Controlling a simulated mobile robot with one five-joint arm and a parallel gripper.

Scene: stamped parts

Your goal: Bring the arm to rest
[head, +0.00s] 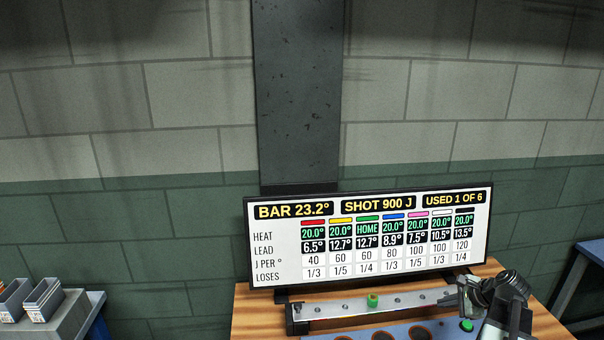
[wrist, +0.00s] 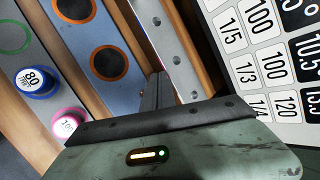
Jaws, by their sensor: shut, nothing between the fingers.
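My gripper (head: 450,297) is at the lower right of the head view, at the end of my dark and grey arm, and points left. It is shut with nothing held. It appears above the right part of the metal rail (head: 335,308), though I cannot tell its height. In the wrist view its dark fingers (wrist: 150,95) lie together beside the metal rail (wrist: 178,55). A green piece (head: 373,300) stands on the rail, left of my gripper and apart from it.
A display board (head: 265,255) stands behind the rail on a wooden bench (head: 250,310). A blue plate (wrist: 85,35) with dark round holes lies in front. Grey bins (head: 42,300) are at far left.

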